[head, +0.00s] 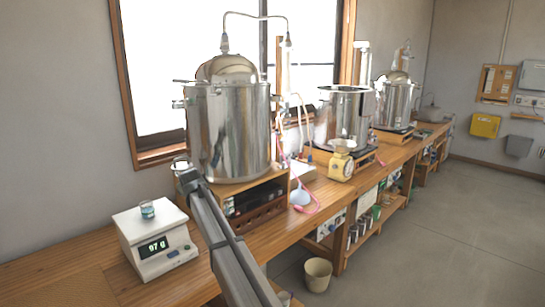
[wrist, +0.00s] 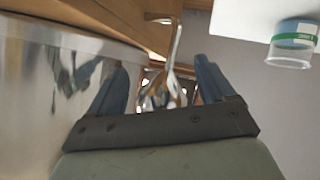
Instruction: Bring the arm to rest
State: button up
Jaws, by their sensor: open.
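My gripper (wrist: 160,72) is open in the wrist view, its two blue fingers apart. A shiny, blurred object shows between and beyond them; I cannot tell what it is, and neither finger visibly closes on it. In the head view my arm reaches up from the bottom to the lower left of the large steel pot (head: 228,130). The fingers cannot be made out clearly there. The pot's curved steel wall also fills the left of the wrist view (wrist: 40,100), close beside the gripper.
A white scale (head: 150,250) reading 97 g stands left of my arm. The floor at right is clear.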

jog(key=w+d+f+n+t+h, duration=0.1)
jog(key=w+d+n+t, duration=0.15)
jog(key=d, duration=1.25)
jog(key=w+d+f+n+t+h, duration=0.1)
jog(key=w+d+n, duration=0.15)
jog(key=d, duration=1.25)
jog(key=s+d+f+m+g+h, duration=0.1)
jog(key=s+d+f+g, duration=0.2)
jog(key=f, duration=0.7)
jog(key=s+d+f+m+g, duration=0.1)
jog(key=s+d+f, duration=0.2)
jog(key=s+f, duration=0.45)
jog(key=s+d+f+m+g+h, duration=0.1)
jog(key=s+d+f+m+g, duration=0.15)
jog(key=f, duration=0.85)
jog(key=s+d+f+m+g, duration=0.2)
jog(key=s+d+f+g, duration=0.2)
jog(key=s+f, duration=1)
jog(key=s+d+f+m+g, duration=0.2)
jog(key=s+d+f+g, duration=0.15)
jog(key=s+f, duration=1.05)
jog(key=s+d+f+m+g, duration=0.1)
jog(key=s+m+g, duration=0.1)
jog(key=s, duration=1.6)
jog(key=s+d+f+m+g, duration=0.2)
jog(key=s+g, duration=0.3)
jog(key=s, duration=1.3)
jog(key=shift+s+m, duration=0.35)
jog(key=shift+m, duration=0.4)
